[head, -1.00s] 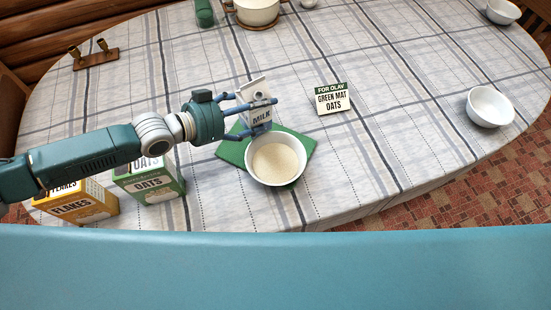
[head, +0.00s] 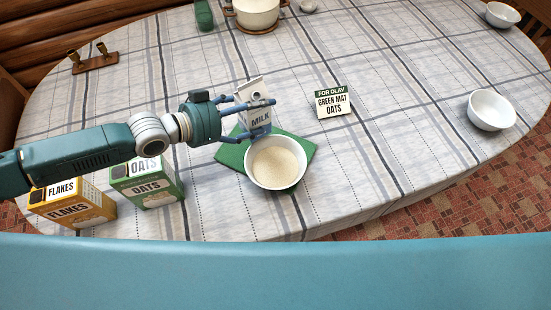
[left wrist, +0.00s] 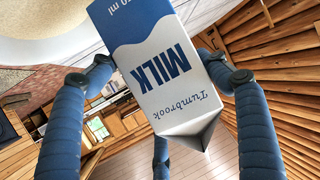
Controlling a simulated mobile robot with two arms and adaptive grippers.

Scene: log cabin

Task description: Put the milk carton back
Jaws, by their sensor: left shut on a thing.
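The white and blue milk carton (head: 257,116) is held in my left gripper (head: 257,118), just behind the bowl in the head view. In the left wrist view the carton (left wrist: 165,65) fills the middle, with the blue fingers (left wrist: 160,90) around it. A white bowl (head: 275,182) with pale contents sits on a green mat (head: 232,158). I cannot tell whether the carton touches the table or the mat. My right gripper does not show.
A green oats box (head: 155,190) and a yellow flakes box (head: 82,207) stand at the front left, below my arm. A sign (head: 333,101) stands right of the carton. An empty bowl (head: 491,109) is at the right.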

